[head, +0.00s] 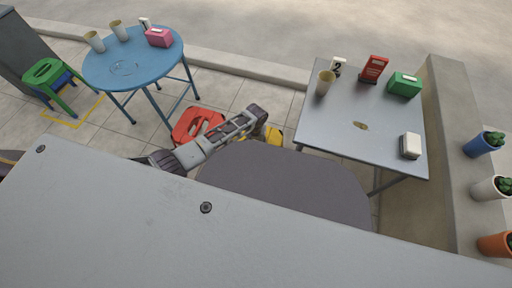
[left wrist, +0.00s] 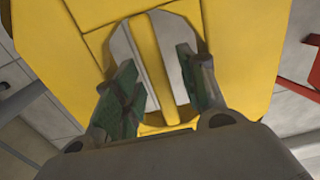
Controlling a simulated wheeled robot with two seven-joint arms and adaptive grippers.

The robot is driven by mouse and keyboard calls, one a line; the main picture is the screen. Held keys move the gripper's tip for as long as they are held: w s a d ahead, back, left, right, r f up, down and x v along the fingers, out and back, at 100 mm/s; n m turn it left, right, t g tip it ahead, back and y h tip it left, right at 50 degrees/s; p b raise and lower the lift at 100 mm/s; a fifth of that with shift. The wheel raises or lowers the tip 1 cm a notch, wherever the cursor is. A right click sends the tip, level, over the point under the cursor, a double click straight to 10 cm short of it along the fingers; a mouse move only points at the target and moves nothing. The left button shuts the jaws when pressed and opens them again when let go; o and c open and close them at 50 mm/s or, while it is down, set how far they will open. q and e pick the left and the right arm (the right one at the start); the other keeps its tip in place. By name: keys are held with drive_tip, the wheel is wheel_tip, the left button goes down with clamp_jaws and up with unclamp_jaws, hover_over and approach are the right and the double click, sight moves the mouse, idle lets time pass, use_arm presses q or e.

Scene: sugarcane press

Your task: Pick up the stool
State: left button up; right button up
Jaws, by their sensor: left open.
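A yellow stool (head: 275,136) stands on the pavement between the two tables, mostly hidden by my left arm and my body in the head view. In the left wrist view its yellow seat (left wrist: 235,50) fills much of the picture, with two rounded openings split by a yellow bar. My left gripper (left wrist: 160,97) is open, its green-padded fingers on either side of that bar, over or in the openings; the depth is unclear. A red stool (head: 190,124) stands just left of it. My right gripper is not in view.
A round blue table (head: 145,72) with cups stands at left, with stacked green and blue stools (head: 45,73) beyond. A grey metal table (head: 345,135) with several small items is at right, beside a low wall (head: 440,110) with potted plants.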

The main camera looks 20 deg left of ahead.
use_arm(q)
drive_tip(key=shift+f, duration=0.45)
clamp_jaws()
idle(0.3)
